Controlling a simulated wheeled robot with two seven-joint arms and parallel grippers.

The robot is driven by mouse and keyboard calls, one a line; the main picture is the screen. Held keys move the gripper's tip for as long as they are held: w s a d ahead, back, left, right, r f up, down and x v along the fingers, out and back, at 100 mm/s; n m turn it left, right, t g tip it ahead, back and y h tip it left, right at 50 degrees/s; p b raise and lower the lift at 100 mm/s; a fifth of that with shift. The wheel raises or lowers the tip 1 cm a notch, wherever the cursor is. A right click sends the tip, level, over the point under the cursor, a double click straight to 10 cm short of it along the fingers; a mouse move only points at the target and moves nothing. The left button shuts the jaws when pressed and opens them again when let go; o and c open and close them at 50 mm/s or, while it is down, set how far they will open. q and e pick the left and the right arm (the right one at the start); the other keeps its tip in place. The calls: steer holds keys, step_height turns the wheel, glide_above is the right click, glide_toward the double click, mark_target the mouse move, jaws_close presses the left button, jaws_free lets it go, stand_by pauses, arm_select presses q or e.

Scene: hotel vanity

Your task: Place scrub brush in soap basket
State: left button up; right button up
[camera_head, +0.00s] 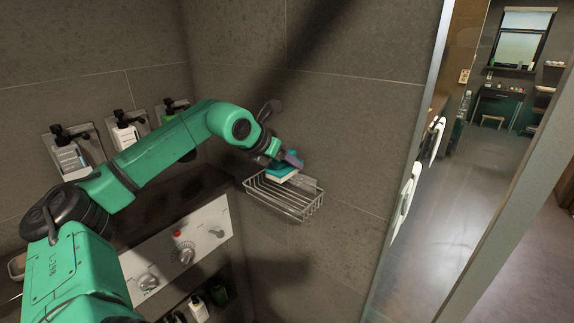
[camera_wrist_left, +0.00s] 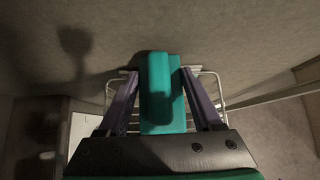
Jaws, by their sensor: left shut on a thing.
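The scrub brush (camera_head: 281,171) is teal with a pale underside. My left gripper (camera_head: 288,160) is shut on it and holds it at the wire soap basket (camera_head: 298,203), over its back left part. The basket is fixed in the tiled wall corner. In the left wrist view, the teal brush (camera_wrist_left: 162,90) lies between the two purple-grey fingers of my left gripper (camera_wrist_left: 160,88), with the basket's wire rim (camera_wrist_left: 222,92) around and behind it. I cannot tell whether the brush touches the basket floor. My right gripper is not in view.
Wall-mounted bottles (camera_head: 68,155) and (camera_head: 125,133) bottles hang at the left. A white control panel (camera_head: 180,250) with knobs sits below the dark ledge (camera_head: 170,208). A glass edge (camera_head: 410,150) stands to the right of the basket. The basket's front right part is empty.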

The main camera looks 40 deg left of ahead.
arm_select(q)
step_height(320, 180, down, 4)
steer(key=b, duration=0.4)
steer(key=shift+s+d, duration=0.1)
steer(key=shift+s, duration=0.05)
step_height(320, 180, down, 3)
steer(key=shift+r+b, duration=0.15)
steer(key=shift+b, duration=1.1)
jaws_close()
steer(key=shift+s+f, duration=0.25)
steer(key=shift+d+r, duration=0.15)
steer(key=shift+w, duration=0.1)
steer(key=o, duration=1.5)
jaws_free()
steer(key=shift+w+a, duration=0.15)
steer(key=shift+a, duration=0.05)
steer(key=shift+c, duration=0.2)
steer(key=shift+o, duration=0.3)
steer(key=shift+w+f, duration=0.1)
steer(key=shift+f, duration=0.1)
steer(key=shift+s+r, duration=0.2)
steer(key=shift+s, duration=0.05)
steer(key=s+b, duration=0.1)
steer(key=b, duration=0.2)
steer(key=shift+s+a+r, duration=0.1)
steer(key=shift+s+r, duration=0.3)
steer(key=b+v, duration=0.3)
steer(key=v, duration=0.7)
steer(key=shift+w+r, duration=0.15)
steer(key=shift+r, duration=0.1)
